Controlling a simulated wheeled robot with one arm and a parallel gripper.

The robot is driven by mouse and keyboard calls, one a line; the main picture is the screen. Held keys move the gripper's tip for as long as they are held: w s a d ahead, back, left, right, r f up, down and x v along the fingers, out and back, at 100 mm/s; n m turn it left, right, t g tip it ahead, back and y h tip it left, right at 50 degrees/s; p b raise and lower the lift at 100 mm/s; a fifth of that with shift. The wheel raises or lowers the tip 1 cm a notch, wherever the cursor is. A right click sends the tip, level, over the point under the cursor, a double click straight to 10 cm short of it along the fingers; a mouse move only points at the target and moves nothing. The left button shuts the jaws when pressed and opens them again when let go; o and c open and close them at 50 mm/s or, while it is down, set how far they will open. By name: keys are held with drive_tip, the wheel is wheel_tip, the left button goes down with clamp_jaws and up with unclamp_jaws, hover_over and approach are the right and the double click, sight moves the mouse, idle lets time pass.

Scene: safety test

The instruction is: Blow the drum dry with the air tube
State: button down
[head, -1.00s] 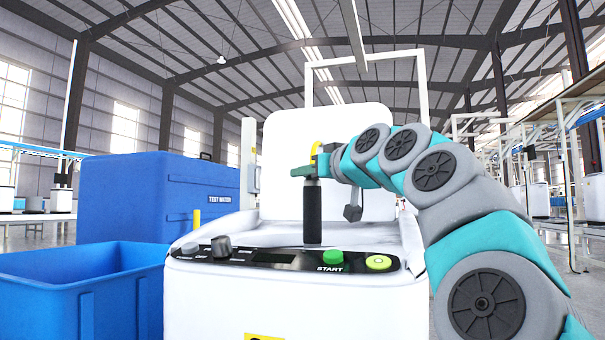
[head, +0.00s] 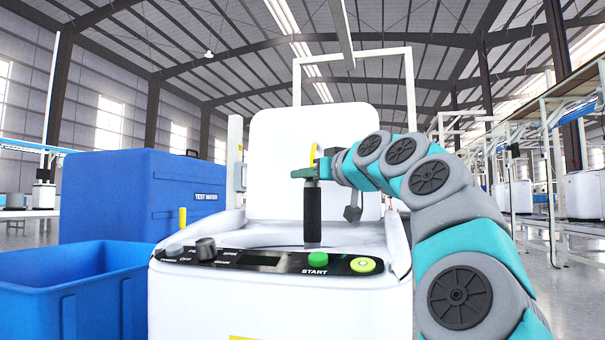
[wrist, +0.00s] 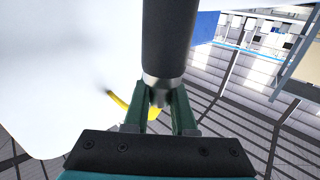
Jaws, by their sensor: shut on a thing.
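A white top-loading washer (head: 280,310) stands in front of me with its lid (head: 335,135) raised. Its drum is inside the top opening, and its inside is hidden behind the front rim. My gripper (head: 305,173) is shut on the black air tube (head: 312,215), which hangs upright above the opening. Whether the tube's lower end is inside the drum is hard to tell. In the wrist view the green fingers of my gripper (wrist: 160,92) close around the metal neck of the black tube (wrist: 168,38). A yellow piece shows behind the fingers.
The front panel carries a green START button (head: 317,259), a yellow-green button (head: 363,265) and knobs. A blue TEST WATER tank (head: 140,195) and an open blue bin (head: 35,300) stand at the left. Shelving (head: 560,130) is at the right, with open floor before it.

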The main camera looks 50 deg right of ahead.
drive_tip(key=shift+w+d+r, duration=0.1)
drive_tip(key=shift+w, duration=0.05)
drive_tip(key=w+a+r+p, duration=0.1)
drive_tip(key=r+p, duration=0.8)
drive_tip(key=r, duration=0.2)
drive_tip(key=w+a+r+p, duration=0.1)
drive_tip(key=w+r+p, duration=0.1)
drive_tip(key=r+p, duration=0.7)
drive_tip(key=shift+w+r+p, duration=0.15)
drive_tip(key=shift+r+p, duration=0.2)
drive_tip(key=shift+r, duration=0.6)
idle(1.3)
idle(1.0)
wheel_tip(320, 180, down, 13)
drive_tip(key=b, duration=1.1)
drive_tip(key=shift+b, duration=0.3)
drive_tip(key=shift+r, duration=0.2)
